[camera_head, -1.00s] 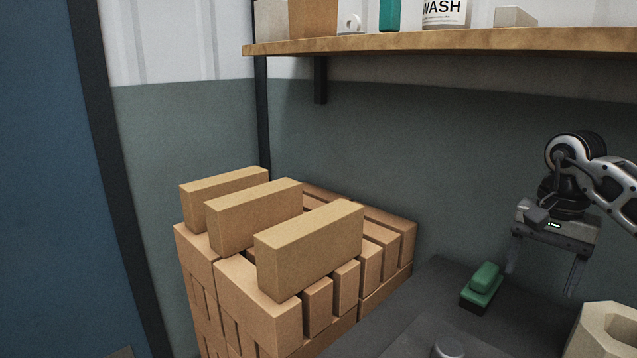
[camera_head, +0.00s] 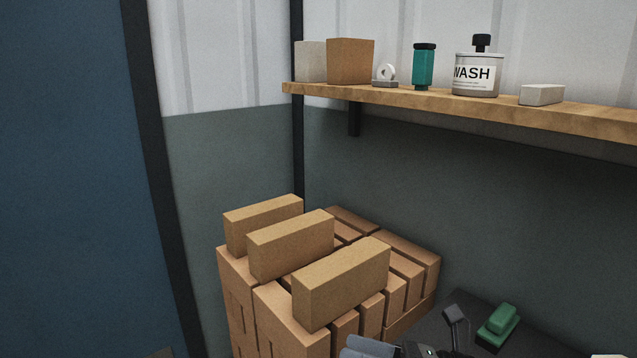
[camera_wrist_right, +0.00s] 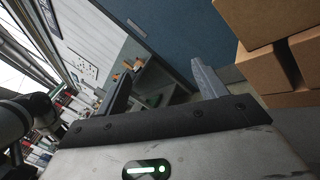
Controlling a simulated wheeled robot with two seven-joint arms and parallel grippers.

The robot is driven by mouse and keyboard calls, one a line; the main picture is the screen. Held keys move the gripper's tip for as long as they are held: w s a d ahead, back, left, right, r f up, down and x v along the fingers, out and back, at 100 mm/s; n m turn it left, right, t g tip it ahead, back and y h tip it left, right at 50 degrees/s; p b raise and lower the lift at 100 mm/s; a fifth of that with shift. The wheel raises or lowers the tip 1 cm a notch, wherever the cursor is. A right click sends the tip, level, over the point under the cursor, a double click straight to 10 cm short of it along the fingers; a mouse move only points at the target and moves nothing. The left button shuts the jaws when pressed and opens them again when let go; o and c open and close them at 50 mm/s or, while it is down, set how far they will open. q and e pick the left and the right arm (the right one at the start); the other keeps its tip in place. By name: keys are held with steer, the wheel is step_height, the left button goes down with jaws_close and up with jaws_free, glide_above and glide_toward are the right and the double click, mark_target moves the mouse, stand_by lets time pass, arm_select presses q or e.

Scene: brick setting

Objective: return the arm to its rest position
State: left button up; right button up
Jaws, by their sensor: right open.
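My right gripper (camera_head: 372,347) shows at the bottom edge of the head view, partly cut off, in front of the brick stack. Its fingers point left in that view. In the right wrist view its two fingers (camera_wrist_right: 163,88) stand apart with nothing between them, so it is open and empty. My left gripper is in neither view.
A stack of tan bricks (camera_head: 341,282) stands just beyond my gripper; bricks also show at upper right in the wrist view (camera_wrist_right: 265,70). A green block (camera_head: 498,322) lies on the dark tabletop (camera_head: 540,335). A wooden shelf (camera_head: 440,107) holds several items above.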

steer(key=s+d+f+m+t+h+p, duration=0.2)
steer(key=m+h, duration=0.3)
steer(key=m, duration=0.7)
steer(key=s+d+f+m+t+h+p, duration=0.3)
steer(key=s+f+m+h, duration=0.1)
steer(key=m, duration=0.8)
steer(key=s+d+f+m+t+h+p, duration=0.2)
steer(key=m+h, duration=0.3)
steer(key=m, duration=0.6)
steer(key=shift+s+d+f+m+h+p, duration=0.3)
steer(key=shift+s+d+f+m+p, duration=0.1)
steer(key=shift+d+f, duration=0.35)
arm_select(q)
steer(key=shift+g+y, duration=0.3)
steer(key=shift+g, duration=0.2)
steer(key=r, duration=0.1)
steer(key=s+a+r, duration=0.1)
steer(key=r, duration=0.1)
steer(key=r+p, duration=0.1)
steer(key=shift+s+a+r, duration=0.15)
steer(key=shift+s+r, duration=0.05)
arm_select(e)
steer(key=s+f+m+g+h, duration=0.1)
steer(key=s+f+m+g, duration=0.2)
steer(key=s, duration=0.4)
steer(key=shift+d+f+m, duration=0.25)
steer(key=shift+f+m, duration=0.6)
steer(key=shift+m, duration=0.15)
